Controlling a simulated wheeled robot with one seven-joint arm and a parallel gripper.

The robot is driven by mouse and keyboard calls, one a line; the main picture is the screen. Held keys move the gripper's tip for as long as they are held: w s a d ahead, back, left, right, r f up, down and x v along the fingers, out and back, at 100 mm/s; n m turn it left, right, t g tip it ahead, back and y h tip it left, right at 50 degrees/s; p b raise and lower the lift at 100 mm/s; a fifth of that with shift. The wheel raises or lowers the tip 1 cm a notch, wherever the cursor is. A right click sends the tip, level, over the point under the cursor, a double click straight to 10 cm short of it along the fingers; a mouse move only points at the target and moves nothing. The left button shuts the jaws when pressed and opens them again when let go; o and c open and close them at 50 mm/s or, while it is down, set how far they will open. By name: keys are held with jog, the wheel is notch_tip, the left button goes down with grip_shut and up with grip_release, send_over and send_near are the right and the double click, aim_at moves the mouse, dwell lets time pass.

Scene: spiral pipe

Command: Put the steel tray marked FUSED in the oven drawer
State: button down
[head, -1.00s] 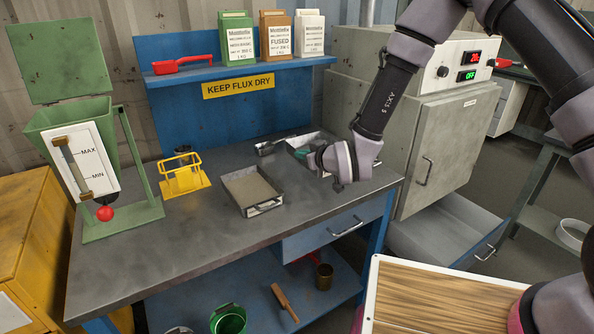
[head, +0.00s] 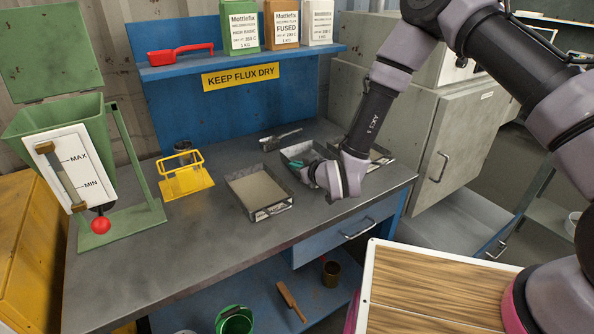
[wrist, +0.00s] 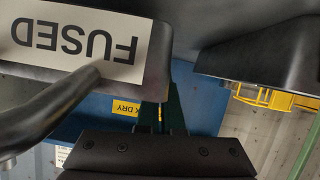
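Three steel trays stand on the workbench: a left one (head: 259,193) filled with grey material, a middle one (head: 292,152) and a right one (head: 378,156). My gripper (head: 298,166) is in front of the middle tray and partly covers it. In the wrist view, upside down, the FUSED label (wrist: 78,47) fills the upper left on a tray front, with a dark handle (wrist: 45,110) before it. My green fingers (wrist: 162,110) are beside that tray, with a narrow empty gap between them. The oven drawer (head: 465,232) is pulled out at the lower right.
A yellow stand (head: 184,176) and a green hopper (head: 60,140) occupy the bench's left. The grey oven cabinet (head: 450,140) stands right of the bench. A wood-topped board (head: 425,290) is in the near foreground.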

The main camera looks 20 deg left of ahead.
jog(key=shift+f, duration=0.8)
jog(key=shift+f, duration=0.15)
jog(key=c, duration=1.1)
grip_release()
